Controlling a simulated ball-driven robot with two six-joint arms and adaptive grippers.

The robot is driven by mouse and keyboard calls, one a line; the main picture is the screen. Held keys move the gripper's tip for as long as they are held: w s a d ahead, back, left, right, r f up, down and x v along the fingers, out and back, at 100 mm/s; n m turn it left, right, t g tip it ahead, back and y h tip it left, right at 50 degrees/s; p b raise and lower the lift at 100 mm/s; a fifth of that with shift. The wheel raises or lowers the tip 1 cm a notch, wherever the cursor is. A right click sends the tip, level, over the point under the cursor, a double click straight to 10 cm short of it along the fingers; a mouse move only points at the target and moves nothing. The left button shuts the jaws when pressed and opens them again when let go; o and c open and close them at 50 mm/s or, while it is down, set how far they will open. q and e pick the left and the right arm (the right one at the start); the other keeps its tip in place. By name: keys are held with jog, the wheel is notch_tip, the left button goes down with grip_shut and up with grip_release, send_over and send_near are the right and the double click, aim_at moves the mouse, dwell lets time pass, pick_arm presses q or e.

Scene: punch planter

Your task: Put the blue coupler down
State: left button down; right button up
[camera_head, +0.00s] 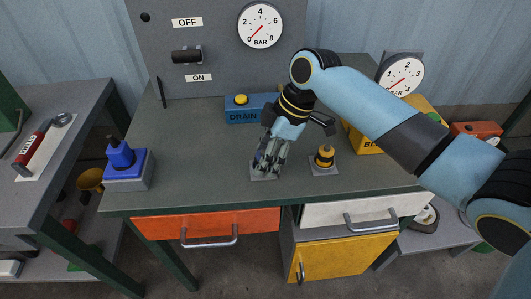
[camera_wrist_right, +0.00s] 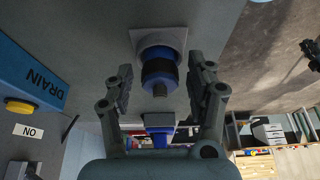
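The blue coupler (camera_wrist_right: 158,68), blue with a dark band and dark tip, stands on a small grey square plate (camera_wrist_right: 176,36) in the right wrist view. In the head view the same plate (camera_head: 263,176) shows on the bench, with the coupler mostly hidden behind my gripper. My right gripper (camera_wrist_right: 158,88) points down at it, also in the head view (camera_head: 270,161). Its fingers are on either side of the coupler, with a visible gap on each side, so it is open. My left gripper is not in view.
A yellow-and-black coupler (camera_head: 325,156) stands on its own plate just right. A blue DRAIN box (camera_head: 243,115) is behind, and a yellow box (camera_head: 366,139) is at the right. A blue piece on a grey block (camera_head: 126,168) is at the left; the bench between is clear.

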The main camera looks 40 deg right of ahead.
jog(key=shift+d+r, duration=0.15)
jog(key=shift+r, duration=0.4)
jog(key=v, duration=1.1)
jog(key=shift+s+p, duration=0.15)
jog(key=shift+p, duration=0.15)
